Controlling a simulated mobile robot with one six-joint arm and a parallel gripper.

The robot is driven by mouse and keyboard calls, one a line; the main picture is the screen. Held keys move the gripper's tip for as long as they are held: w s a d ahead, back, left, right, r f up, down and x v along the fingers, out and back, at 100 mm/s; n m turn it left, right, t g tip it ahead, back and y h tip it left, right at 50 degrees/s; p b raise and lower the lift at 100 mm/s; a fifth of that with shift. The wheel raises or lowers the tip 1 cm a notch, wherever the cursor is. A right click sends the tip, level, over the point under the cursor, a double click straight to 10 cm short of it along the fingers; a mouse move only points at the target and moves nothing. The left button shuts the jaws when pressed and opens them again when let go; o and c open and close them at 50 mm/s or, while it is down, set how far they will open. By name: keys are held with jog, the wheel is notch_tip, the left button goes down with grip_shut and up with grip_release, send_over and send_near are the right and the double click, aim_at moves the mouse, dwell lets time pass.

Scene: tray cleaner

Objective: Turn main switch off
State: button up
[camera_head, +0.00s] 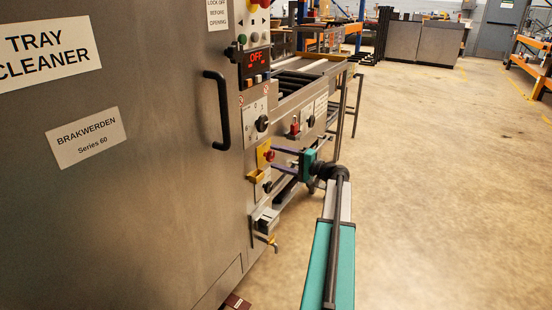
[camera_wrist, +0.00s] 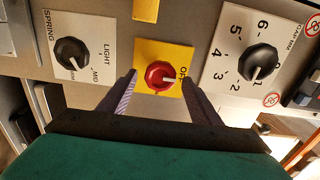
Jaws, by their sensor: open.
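The main switch is a round red knob (camera_wrist: 160,75) on a yellow plate (camera_wrist: 150,53), seen in the middle of the wrist view. Its pale pointer lies toward the right of the picture, by the letters OFF. My gripper (camera_wrist: 160,80) is open, with one finger on each side of the knob; whether they touch it I cannot tell. In the head view my gripper (camera_head: 273,159) reaches from the right to the red knob (camera_head: 269,155) on the machine's side panel. The display (camera_head: 255,59) above reads OFF in red.
In the wrist view a black dial (camera_wrist: 71,52) marked LIGHT and SPRING sits left, and a numbered black dial (camera_wrist: 258,62) sits right. In the head view a black handle (camera_head: 222,110) and a brass tap (camera_head: 272,241) stick out. The floor to the right is clear.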

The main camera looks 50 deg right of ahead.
jog(key=p+v, duration=0.1)
jog(key=v, duration=1.1)
jog(key=shift+s+p, duration=0.35)
jog(key=shift+s, duration=0.05)
jog(key=shift+d+f, duration=0.1)
